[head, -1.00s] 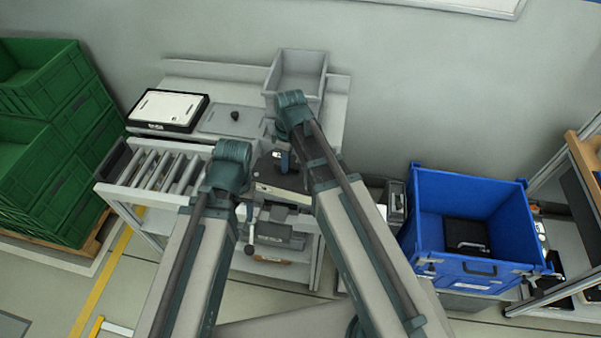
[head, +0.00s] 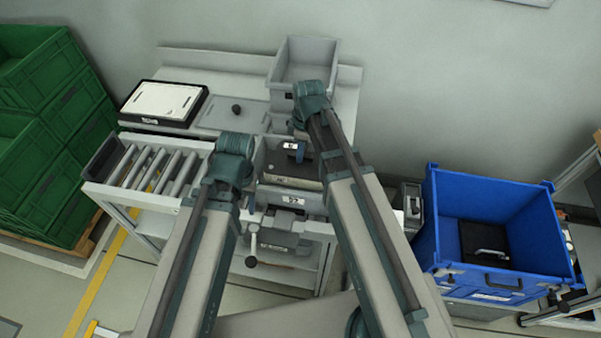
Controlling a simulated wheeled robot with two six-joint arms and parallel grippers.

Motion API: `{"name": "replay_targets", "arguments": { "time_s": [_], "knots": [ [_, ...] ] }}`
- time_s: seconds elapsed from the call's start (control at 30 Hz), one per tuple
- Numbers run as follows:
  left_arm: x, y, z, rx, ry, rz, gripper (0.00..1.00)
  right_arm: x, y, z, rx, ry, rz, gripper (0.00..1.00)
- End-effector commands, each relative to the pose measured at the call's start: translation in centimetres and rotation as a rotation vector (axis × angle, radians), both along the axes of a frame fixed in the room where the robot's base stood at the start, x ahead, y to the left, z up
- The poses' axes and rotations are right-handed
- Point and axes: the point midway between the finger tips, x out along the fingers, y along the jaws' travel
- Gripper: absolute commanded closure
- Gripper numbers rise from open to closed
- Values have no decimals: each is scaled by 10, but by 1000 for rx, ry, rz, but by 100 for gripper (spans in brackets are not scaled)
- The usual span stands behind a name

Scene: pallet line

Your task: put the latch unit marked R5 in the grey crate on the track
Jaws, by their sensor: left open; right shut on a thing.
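The grey crate (head: 291,196) stands at the right end of the roller track, with a white label on its front wall. A dark unit with a tan front strip (head: 291,179) and a blue, white-labelled handle (head: 297,155) shows inside the crate's walls; its marking is too small to read surely. My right gripper (head: 303,132) is shut on this unit from above, its fingers mostly hidden by my wrist. I cannot tell whether the unit touches the crate floor. My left gripper (head: 236,178) is open, left of the crate, with its fingertips hardly visible.
The roller track (head: 160,168) runs left of the crate. Behind are a white-topped box (head: 163,104), a black knob (head: 236,109) on a grey plate and an empty grey bin (head: 305,62). A blue bin (head: 490,275) stands right, green crates (head: 45,130) left.

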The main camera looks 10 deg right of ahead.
Motion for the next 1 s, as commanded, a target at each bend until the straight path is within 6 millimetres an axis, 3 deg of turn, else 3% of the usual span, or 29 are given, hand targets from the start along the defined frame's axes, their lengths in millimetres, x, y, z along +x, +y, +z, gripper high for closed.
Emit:
{"name": "replay_targets", "arguments": {
  "time_s": [0.03, 0.13, 0.43, 0.73, 1.0],
  "knots": [
    [0, 0, -18, 0, 0, 0, 50, 0, 0, -17, 0, 0, 0, 100],
    [0, 0, -29, 0, 0, 1, 50, 0, 0, -29, 0, 0, 0, 100],
    [0, 0, -34, 0, 0, 1, 50, 0, 0, -34, 0, 0, 0, 100],
    [0, 0, -69, 0, 0, 1, 50, 0, 0, -69, 0, 0, 0, 100],
    [0, 0, -67, 0, 0, 1, 50, 0, 0, -67, 0, 0, 0, 100]
  ]
}}
